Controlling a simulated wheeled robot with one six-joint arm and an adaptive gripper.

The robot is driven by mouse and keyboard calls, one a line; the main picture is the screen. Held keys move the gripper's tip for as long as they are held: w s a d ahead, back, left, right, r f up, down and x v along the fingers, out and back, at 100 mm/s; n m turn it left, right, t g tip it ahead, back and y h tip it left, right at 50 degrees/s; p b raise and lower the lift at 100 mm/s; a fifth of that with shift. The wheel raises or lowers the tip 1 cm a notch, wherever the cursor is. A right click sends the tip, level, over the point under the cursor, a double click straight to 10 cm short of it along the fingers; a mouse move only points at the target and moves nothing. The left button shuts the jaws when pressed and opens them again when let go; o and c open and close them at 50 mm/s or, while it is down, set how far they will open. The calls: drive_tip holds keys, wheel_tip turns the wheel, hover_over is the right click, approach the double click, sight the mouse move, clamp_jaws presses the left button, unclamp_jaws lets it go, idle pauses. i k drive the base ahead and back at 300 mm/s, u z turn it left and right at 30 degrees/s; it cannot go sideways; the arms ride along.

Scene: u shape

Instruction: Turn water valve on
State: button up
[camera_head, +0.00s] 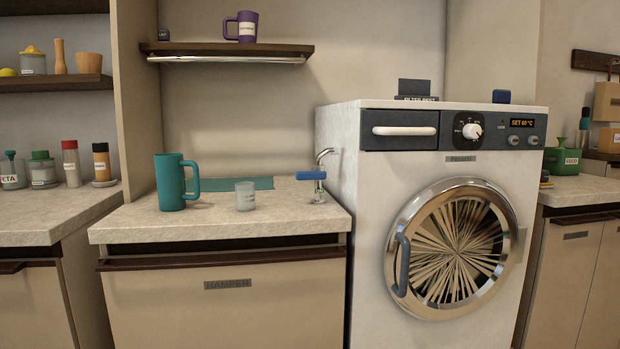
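The water valve (312,176) has a blue lever handle on a small metal tap (322,186). It stands at the right end of the hamper counter, close to the washing machine's left side. The blue handle points to the left, roughly level, and the curved metal spout rises above it. My gripper is not in view, and nothing touches the valve.
A teal mug (176,182) and a small frosted cup (245,196) stand on the counter (130,228) left of the valve. A teal mat (235,183) lies behind the cup. The washing machine (375,230) rises at right. A shelf (230,49) overhangs the counter.

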sight(315, 174)
drive_tip(key=k, duration=0.15)
drive_tip(key=u, duration=1.8)
drive_tip(key=i, duration=1.1)
drive_tip(key=z, duration=0.8)
